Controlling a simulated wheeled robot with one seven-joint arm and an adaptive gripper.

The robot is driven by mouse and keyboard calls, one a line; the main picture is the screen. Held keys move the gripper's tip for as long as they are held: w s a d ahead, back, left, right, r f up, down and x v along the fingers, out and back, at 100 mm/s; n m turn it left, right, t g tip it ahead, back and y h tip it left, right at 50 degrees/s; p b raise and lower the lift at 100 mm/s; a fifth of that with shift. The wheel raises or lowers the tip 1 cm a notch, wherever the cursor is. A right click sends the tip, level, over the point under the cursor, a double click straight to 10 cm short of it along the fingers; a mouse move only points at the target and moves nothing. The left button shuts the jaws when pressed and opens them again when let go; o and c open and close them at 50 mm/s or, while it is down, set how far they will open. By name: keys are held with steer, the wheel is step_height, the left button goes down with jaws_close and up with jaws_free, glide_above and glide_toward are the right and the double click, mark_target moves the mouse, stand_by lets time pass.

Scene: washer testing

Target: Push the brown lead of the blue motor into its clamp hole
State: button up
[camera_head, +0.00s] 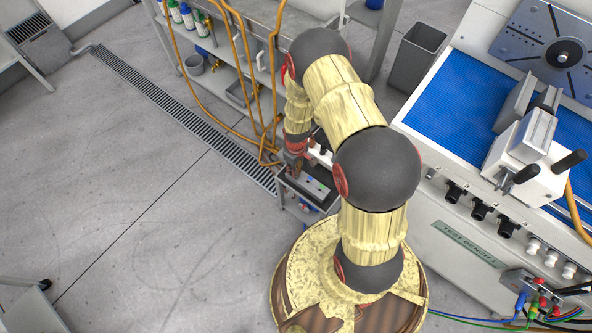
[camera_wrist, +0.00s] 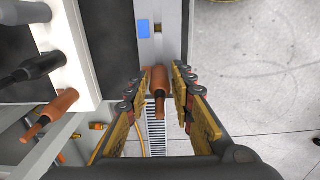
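My gripper (camera_wrist: 162,75) is open in the wrist view, with one finger on each side of a brown plug (camera_wrist: 159,84). The plug stands out from near the end of a grey strip (camera_wrist: 173,25) with a blue square (camera_wrist: 144,29). A gap shows on the plug's right; on its left the finger is very close, and I cannot tell whether it touches. In the head view my gripper (camera_head: 294,160) is low over a small dark stand (camera_head: 318,200). The blue motor and the clamp hole cannot be made out clearly.
In the head view, the blue-topped test bench (camera_head: 460,120) is at right and a shelf with orange hoses (camera_head: 245,60) behind. Open floor lies left.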

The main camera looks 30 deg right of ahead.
jaws_close()
steer(key=shift+r+p, duration=2.1)
steer(key=shift+r, duration=0.75)
